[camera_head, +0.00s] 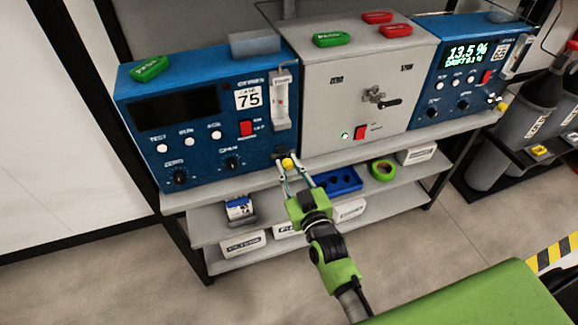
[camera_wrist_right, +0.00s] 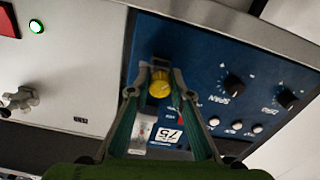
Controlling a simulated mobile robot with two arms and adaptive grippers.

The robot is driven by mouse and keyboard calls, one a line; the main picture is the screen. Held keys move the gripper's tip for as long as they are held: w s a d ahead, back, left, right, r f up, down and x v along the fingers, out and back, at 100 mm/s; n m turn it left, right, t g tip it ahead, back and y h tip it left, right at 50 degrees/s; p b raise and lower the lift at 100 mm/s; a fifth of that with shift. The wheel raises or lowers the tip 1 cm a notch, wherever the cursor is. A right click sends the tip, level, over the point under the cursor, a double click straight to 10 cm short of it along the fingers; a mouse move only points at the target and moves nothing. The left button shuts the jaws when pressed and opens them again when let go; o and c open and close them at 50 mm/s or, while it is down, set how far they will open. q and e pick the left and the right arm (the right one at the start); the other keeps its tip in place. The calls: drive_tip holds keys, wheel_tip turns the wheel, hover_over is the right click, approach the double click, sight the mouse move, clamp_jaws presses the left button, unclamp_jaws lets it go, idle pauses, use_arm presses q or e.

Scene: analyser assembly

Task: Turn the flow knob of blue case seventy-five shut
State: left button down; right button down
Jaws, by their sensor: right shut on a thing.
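Blue case seventy-five (camera_head: 205,158) stands at the left end of the bench top, with a white "75" label (camera_head: 248,97) and a dark display. Its yellow flow knob (camera_head: 288,163) sits at the lower right of the front, below a clear flow tube (camera_head: 281,100). My right gripper (camera_head: 284,164) reaches up to it with one finger on each side, shut on the knob. The right wrist view shows the yellow knob (camera_wrist_right: 159,86) between the fingertips of the right gripper (camera_wrist_right: 158,76). My left gripper is in neither view.
A grey cabinet (camera_head: 325,110) with a handle stands right of the case, and another blue case (camera_head: 455,80) reading 13.5 % stands beyond it. The shelf below holds a blue tray (camera_head: 338,181), green tape (camera_head: 383,170) and white boxes. Grey bins stand at the right.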

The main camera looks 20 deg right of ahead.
drive_tip(key=shift+m, duration=0.3)
drive_tip(key=shift+r+m+p, duration=0.1)
drive_tip(key=shift+m+p, duration=0.5)
drive_tip(key=shift+m, duration=0.4)
drive_tip(key=m+p, duration=0.1)
drive_tip(key=m, duration=0.2)
drive_tip(key=shift+a+m, duration=0.1)
drive_tip(key=shift+m, duration=0.3)
drive_tip(key=m, duration=0.2)
drive_tip(key=shift+m, duration=0.3)
drive_tip(key=m, duration=0.3)
drive_tip(key=shift+m+p, duration=0.3)
drive_tip(key=m, duration=0.3)
drive_tip(key=shift+m, duration=0.3)
drive_tip(key=m+b, duration=0.1)
drive_tip(key=m, duration=0.2)
drive_tip(key=shift+m, duration=0.4)
drive_tip(key=m+b, duration=0.1)
drive_tip(key=m, duration=0.6)
drive_tip(key=shift+r, duration=0.1)
